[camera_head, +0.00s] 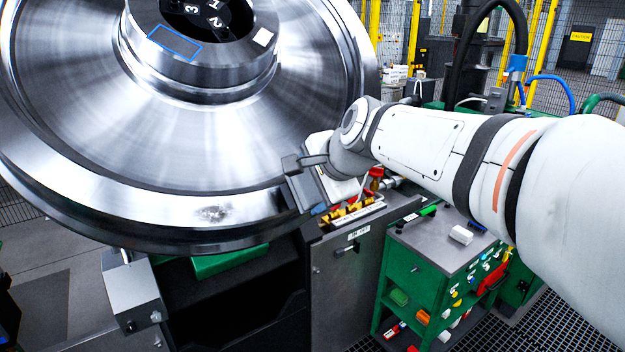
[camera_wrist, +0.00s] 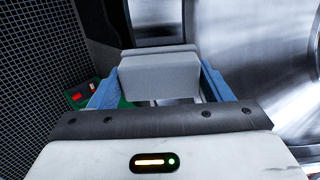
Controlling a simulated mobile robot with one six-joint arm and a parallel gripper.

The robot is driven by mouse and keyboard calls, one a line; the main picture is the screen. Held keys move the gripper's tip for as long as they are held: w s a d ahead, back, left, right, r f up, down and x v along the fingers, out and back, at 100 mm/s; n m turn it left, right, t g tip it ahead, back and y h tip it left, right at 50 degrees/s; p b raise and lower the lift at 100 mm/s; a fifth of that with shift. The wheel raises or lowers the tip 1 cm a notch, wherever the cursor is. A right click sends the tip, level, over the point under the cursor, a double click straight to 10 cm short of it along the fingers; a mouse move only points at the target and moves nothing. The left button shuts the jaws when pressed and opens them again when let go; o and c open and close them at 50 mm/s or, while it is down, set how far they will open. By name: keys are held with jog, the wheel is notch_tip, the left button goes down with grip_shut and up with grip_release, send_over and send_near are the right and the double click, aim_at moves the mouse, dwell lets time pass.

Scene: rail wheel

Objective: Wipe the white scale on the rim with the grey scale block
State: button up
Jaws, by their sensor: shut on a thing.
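A large shiny steel rail wheel (camera_head: 120,110) fills the left of the head view, its face tilted up. A mottled whitish-grey scale patch (camera_head: 213,213) lies on the lower part of its rim. My gripper (camera_head: 303,163) is at the right edge of the wheel, to the right of the patch and apart from it. In the wrist view, its blue fingers are shut on the grey scale block (camera_wrist: 160,75). The block also shows at the gripper's tip in the head view (camera_head: 291,164). I cannot tell whether the block touches the wheel.
A grey cabinet (camera_head: 335,275) with brass-coloured parts on top stands below my gripper. A green tool cart (camera_head: 440,260) with a white block (camera_head: 460,235) is to its right. A grey box-shaped support (camera_head: 132,292) stands under the wheel. Yellow posts and mesh fencing are behind.

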jog(key=w+d, duration=0.3)
jog(key=shift+s+a+f, duration=0.15)
jog(key=shift+s+a, duration=0.6)
jog(key=shift+a, duration=0.05)
jog(key=shift+s+a+f, duration=0.1)
jog(key=shift+s+a, duration=0.65)
jog(key=shift+s+d+r, duration=0.1)
jog(key=shift+s+r, duration=0.05)
jog(key=shift+r, duration=0.25)
jog(key=shift+p+v, duration=0.8)
jog(key=shift+v, duration=1.7)
